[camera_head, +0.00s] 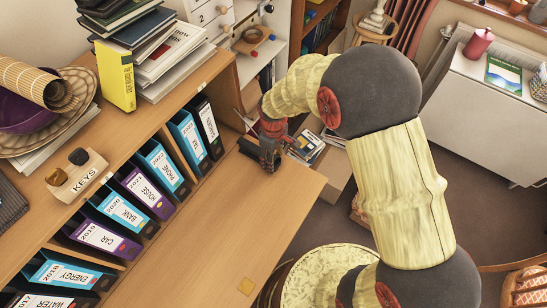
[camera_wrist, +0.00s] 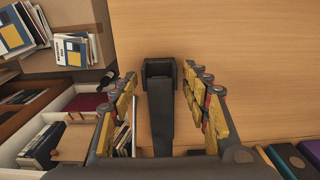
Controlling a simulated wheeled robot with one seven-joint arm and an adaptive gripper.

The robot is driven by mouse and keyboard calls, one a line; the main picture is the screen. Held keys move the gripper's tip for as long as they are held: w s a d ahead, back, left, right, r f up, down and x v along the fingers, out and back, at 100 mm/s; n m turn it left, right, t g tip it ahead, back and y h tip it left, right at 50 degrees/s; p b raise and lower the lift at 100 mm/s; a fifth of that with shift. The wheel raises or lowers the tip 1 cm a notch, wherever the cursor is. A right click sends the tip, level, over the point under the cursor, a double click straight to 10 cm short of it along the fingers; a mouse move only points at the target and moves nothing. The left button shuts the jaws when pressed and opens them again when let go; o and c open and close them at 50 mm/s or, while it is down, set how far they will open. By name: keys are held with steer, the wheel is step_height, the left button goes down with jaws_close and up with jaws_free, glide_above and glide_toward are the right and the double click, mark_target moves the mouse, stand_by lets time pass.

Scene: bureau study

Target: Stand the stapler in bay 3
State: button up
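A long dark grey object, which looks like the stapler (camera_wrist: 160,110), lies on the wooden desk top between my fingers in the wrist view. It has a wider, blocky end toward the top of that view. My gripper (camera_wrist: 164,95) is open, its yellow-padded fingers on either side of it with a visible gap at each side. In the head view my gripper (camera_head: 270,150) is low over the desk's far end, and a dark part of the stapler (camera_head: 249,150) shows beside it. The row of bays holds binders (camera_head: 145,190); I cannot read any bay number.
A shelf above carries a key holder (camera_head: 76,172), a basket (camera_head: 60,110) and stacked books (camera_head: 170,60). An open box (camera_head: 335,165) stands beyond the desk's far edge.

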steer(key=shift+r, duration=0.1)
step_height(320, 180, up, 12)
steer(key=p, duration=0.3)
steer(key=shift+r, duration=0.15)
steer(key=s+d+r+m+t, duration=0.2)
steer(key=s+d+r+m, duration=0.3)
steer(key=r, duration=0.5)
steer(key=s+d+r+m+t, duration=0.2)
steer(key=s+d+r, duration=0.45)
steer(key=r, duration=0.45)
steer(key=s+d+m, duration=0.1)
steer(key=s, duration=0.2)
steer(key=s+d+r+m+t, duration=0.1)
steer(key=s, duration=0.1)
steer(key=s+r+m, duration=0.1)
steer(key=s, duration=0.2)
steer(key=shift+s+d+r+t, duration=0.15)
steer(key=shift+s+d+t, duration=0.15)
steer(key=shift+d, duration=0.1)
